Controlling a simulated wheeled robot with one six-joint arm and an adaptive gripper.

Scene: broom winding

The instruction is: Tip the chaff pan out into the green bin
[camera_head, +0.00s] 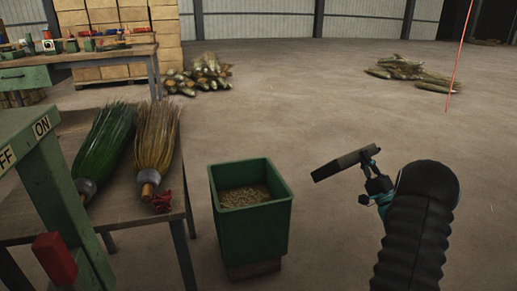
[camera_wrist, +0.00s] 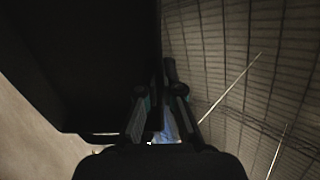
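The green bin (camera_head: 252,222) stands on the floor, open at the top, with loose brown chaff (camera_head: 245,196) inside. The dark chaff pan (camera_head: 344,164) is off the floor, to the right of the bin in the head view. It shows nearly edge-on and tilted, lower at its left end; its inside is hidden. My gripper (camera_head: 373,168) is at the pan's right end and appears shut on it. In the wrist view the dark pan (camera_wrist: 85,65) fills the upper left, and my gripper's fingers (camera_wrist: 160,108) are at its edge; the exact contact is dark.
A table (camera_head: 120,205) left of the bin holds a green broom (camera_head: 105,140) and a tan broom (camera_head: 156,140). A green post with a red block (camera_head: 54,258) stands in the left foreground. Bundles (camera_head: 200,75) lie at the back. The floor right of the bin is clear.

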